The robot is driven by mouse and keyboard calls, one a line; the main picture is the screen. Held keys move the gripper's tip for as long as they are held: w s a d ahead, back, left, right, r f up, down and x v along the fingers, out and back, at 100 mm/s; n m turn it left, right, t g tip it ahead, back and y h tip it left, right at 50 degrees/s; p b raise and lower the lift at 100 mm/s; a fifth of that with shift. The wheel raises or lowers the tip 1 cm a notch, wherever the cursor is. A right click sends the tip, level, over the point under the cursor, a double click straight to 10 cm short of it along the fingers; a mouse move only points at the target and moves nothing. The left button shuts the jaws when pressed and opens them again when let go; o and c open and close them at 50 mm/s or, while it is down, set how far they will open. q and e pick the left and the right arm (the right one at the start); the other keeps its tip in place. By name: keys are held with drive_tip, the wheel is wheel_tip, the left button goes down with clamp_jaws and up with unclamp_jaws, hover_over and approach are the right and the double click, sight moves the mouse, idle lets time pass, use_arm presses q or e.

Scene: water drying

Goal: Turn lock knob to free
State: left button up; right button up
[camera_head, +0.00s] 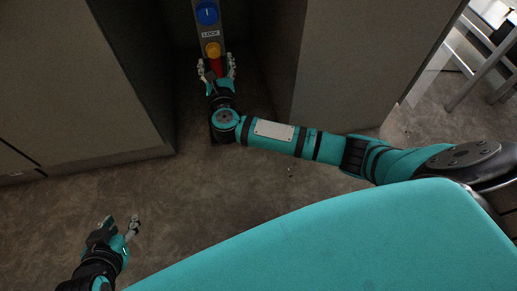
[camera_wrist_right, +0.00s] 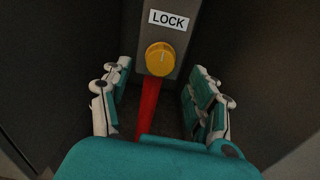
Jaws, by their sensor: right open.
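The yellow lock knob (camera_head: 212,50) sits on a grey panel below a LOCK label (camera_head: 210,34). In the right wrist view the knob (camera_wrist_right: 160,59) is near the top middle, with a pale mark on its face. My right gripper (camera_head: 216,66) is open just below the knob, its fingers spread to either side. In the right wrist view its fingers stand left and right of a red strip (camera_wrist_right: 148,105) under the knob, and none is seen touching the knob. My left gripper (camera_head: 131,228) is at the lower left over the floor, with its fingers apart and empty.
A blue knob (camera_head: 207,13) is above the label on the same panel (camera_head: 196,20). Grey cabinets stand left (camera_head: 80,90) and right (camera_head: 345,60) of the narrow recess. The floor (camera_head: 200,195) in front is clear. A white-framed stool or table (camera_head: 480,75) is at upper right.

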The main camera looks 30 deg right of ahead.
drive_tip(key=s+a+r+n+t+y+p, duration=0.1)
drive_tip(key=s+a+r+n+p, duration=0.1)
drive_tip(key=s+n+p, duration=0.3)
drive_tip(key=s+a+r+n+t+y+p, duration=0.1)
drive_tip(key=s+a+r+n+p, duration=0.1)
drive_tip(key=s+p, duration=0.45)
drive_tip(key=s+d+f+n+g+y+p, duration=0.1)
drive_tip(key=s+f+n+g+p, duration=0.3)
drive_tip(key=n, duration=0.9)
drive_tip(key=s+d+f+n+g+y+p, duration=0.1)
drive_tip(key=s+f+n+g+y+p, duration=0.3)
drive_tip(key=s+f+n+p, duration=0.6)
drive_tip(key=s+n+g+p, duration=0.1)
drive_tip(key=s+n+p, duration=0.1)
drive_tip(key=p, duration=0.3)
drive_tip(key=shift+s+d+f+n, duration=0.2)
drive_tip(key=shift+s+f+n, duration=0.15)
drive_tip(key=shift+n, duration=0.25)
drive_tip(key=shift+r, duration=0.1)
